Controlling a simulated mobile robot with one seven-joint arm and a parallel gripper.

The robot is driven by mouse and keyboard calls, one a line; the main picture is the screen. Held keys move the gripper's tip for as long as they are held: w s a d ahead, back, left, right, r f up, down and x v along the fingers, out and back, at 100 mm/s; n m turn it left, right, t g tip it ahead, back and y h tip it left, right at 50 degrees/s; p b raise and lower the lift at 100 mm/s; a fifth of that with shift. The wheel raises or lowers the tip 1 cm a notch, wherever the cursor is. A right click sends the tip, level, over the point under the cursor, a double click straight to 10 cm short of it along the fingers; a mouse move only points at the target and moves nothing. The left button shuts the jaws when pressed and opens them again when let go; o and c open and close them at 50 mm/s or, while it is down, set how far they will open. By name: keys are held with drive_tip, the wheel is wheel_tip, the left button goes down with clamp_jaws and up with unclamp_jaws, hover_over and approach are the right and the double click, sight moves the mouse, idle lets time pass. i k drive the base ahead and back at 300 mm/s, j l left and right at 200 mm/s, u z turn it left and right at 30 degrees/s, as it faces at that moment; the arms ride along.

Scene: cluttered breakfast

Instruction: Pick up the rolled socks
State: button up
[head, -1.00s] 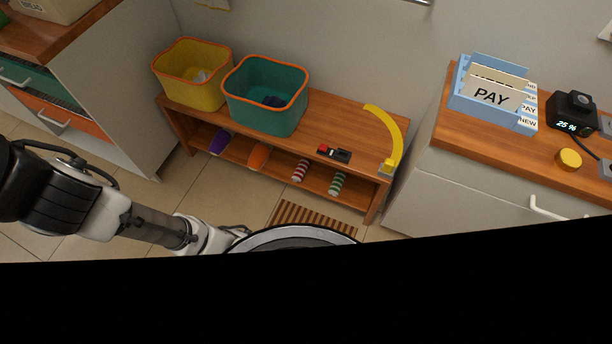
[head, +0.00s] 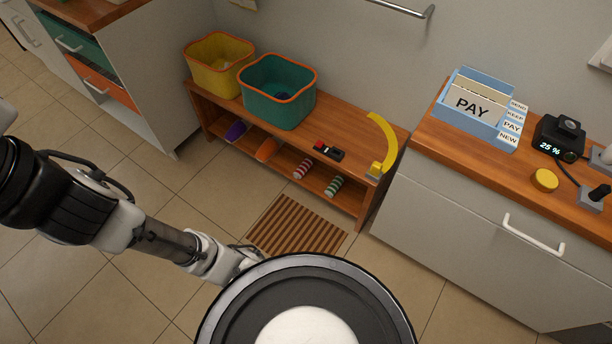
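I cannot tell for sure which thing is the rolled socks. A red-and-white striped item (head: 302,169) and a green-and-white striped item (head: 334,186) lie on the lower shelf of the wooden bench (head: 349,203); either could be socks. The yellow basket (head: 216,77) and the teal basket (head: 278,105), both with orange rims, stand on the bench top. Their contents are mostly hidden by the walls. My arm reaches in from the left, low and well short of the bench. My gripper is not visible, so its opening and any hold are hidden.
Purple (head: 236,131) and orange (head: 267,149) items share the lower shelf. A red-and-black object (head: 328,151) and a yellow curved piece (head: 384,142) are on the bench top. A slatted mat (head: 297,226) lies before it. Cabinets flank the bench; tiled floor is open at left.

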sight(307, 163)
drive_tip(key=k+l+u, duration=0.15)
drive_tip(key=k+l, duration=0.2)
drive_tip(key=l, duration=0.15)
drive_tip(key=k+l+u, duration=0.2)
drive_tip(key=k+l, duration=0.2)
drive_tip(key=i+j, duration=0.3)
drive_tip(key=i+j+z, duration=0.15)
drive_tip(key=i+j, duration=0.5)
drive_tip(key=j, duration=0.2)
drive_tip(key=i+j+z, duration=0.15)
drive_tip(key=i+j, duration=0.4)
drive_tip(key=j, duration=0.25)
drive_tip(key=i, duration=0.5)
drive_tip(key=l+z, duration=0.05)
